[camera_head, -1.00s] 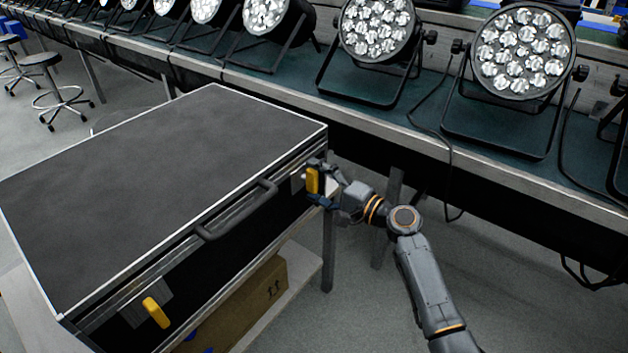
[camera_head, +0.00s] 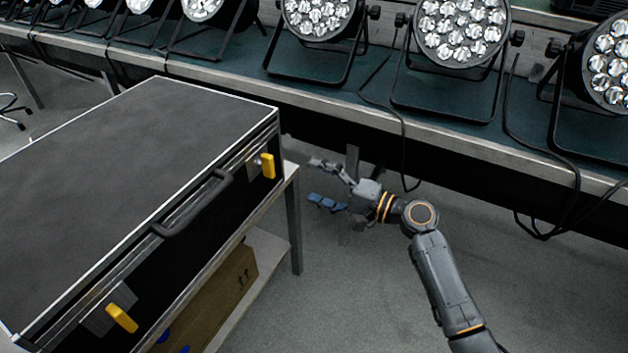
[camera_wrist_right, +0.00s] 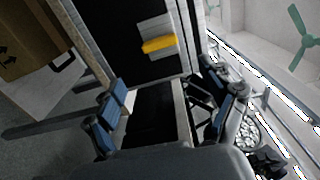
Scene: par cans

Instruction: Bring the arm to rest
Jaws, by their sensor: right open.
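My right gripper (camera_head: 320,183) is open and empty in the head view, to the right of the black case and apart from it. Its blue-padded fingers also show spread apart in the right wrist view (camera_wrist_right: 165,108). The black case (camera_head: 140,150) has a handle (camera_head: 195,205) and two yellow latches on its front. The nearer latch (camera_head: 122,318) is at the lower left, and the farther latch (camera_head: 267,165) is close to the gripper. A yellow latch (camera_wrist_right: 158,45) shows beyond the fingers in the wrist view. My left gripper is out of view.
The case stands on a table (camera_head: 294,215) with a cardboard box (camera_head: 215,300) on its lower shelf. A long bench (camera_head: 480,140) with several par cans (camera_head: 460,30) runs along the back. Cables (camera_head: 404,150) hang from it. The floor (camera_head: 350,300) at the right is clear.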

